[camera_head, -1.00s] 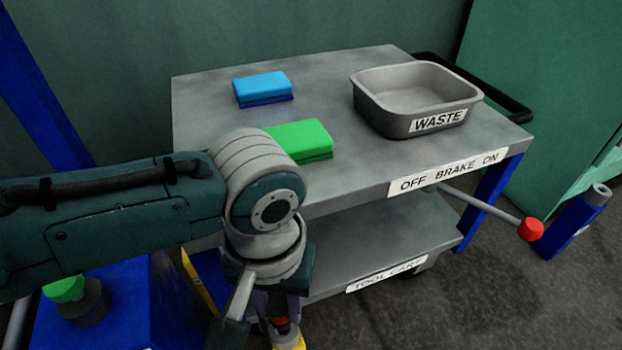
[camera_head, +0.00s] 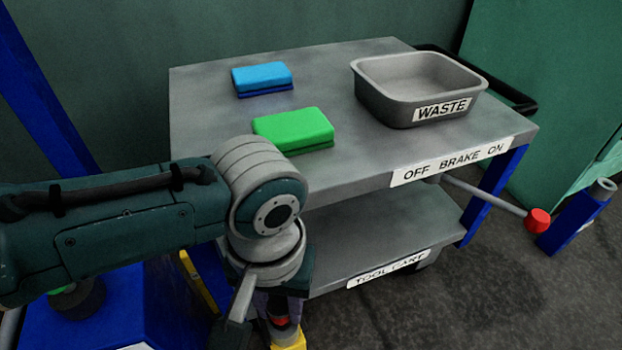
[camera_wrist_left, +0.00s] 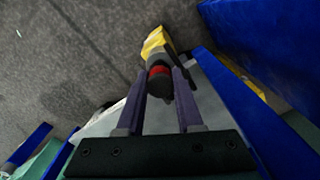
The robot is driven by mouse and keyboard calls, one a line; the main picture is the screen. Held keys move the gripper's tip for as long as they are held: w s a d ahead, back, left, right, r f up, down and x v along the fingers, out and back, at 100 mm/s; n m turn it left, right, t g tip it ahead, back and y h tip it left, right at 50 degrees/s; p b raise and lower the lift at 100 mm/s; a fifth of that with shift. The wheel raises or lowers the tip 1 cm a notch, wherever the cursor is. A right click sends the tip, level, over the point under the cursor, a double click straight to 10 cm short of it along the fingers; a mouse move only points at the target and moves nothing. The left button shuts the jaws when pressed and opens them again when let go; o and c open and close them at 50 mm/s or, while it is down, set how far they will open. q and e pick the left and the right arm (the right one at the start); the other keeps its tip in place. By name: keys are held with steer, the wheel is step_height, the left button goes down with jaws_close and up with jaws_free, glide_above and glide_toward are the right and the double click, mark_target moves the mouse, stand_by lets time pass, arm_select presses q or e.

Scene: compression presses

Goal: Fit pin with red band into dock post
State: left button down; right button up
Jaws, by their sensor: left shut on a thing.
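My left gripper (camera_head: 268,330) hangs low in front of the cart at the bottom of the head view. It is shut on the pin with the red band (camera_wrist_left: 159,71), whose dark end and red band show between the fingers in the left wrist view (camera_wrist_left: 160,82). A yellow piece (camera_wrist_left: 157,42) lies in line beyond the band; I cannot tell whether it belongs to the pin. A short blue post with a grey round top (camera_head: 577,218), likely the dock post, stands on the floor at the far right, well away from the gripper. My right gripper is not in view.
The grey tool cart (camera_head: 350,185) fills the middle. It carries a blue block (camera_head: 262,76), a green block (camera_head: 293,128) and a waste tray (camera_head: 385,106). A red-ended lever (camera_head: 537,221) sticks out near the post. Front-right floor (camera_head: 500,300) is clear.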

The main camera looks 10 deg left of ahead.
mark_target(279, 306)
arm_select(q)
steer(key=shift+f+b, duration=0.6)
steer(key=shift+f, duration=0.3)
steer(key=shift+c, duration=2.4)
jaws_free()
step_height(279, 306, up, 10)
steer(key=p, duration=0.8)
steer(key=shift+r+p, duration=0.1)
steer(key=shift+p, duration=0.3)
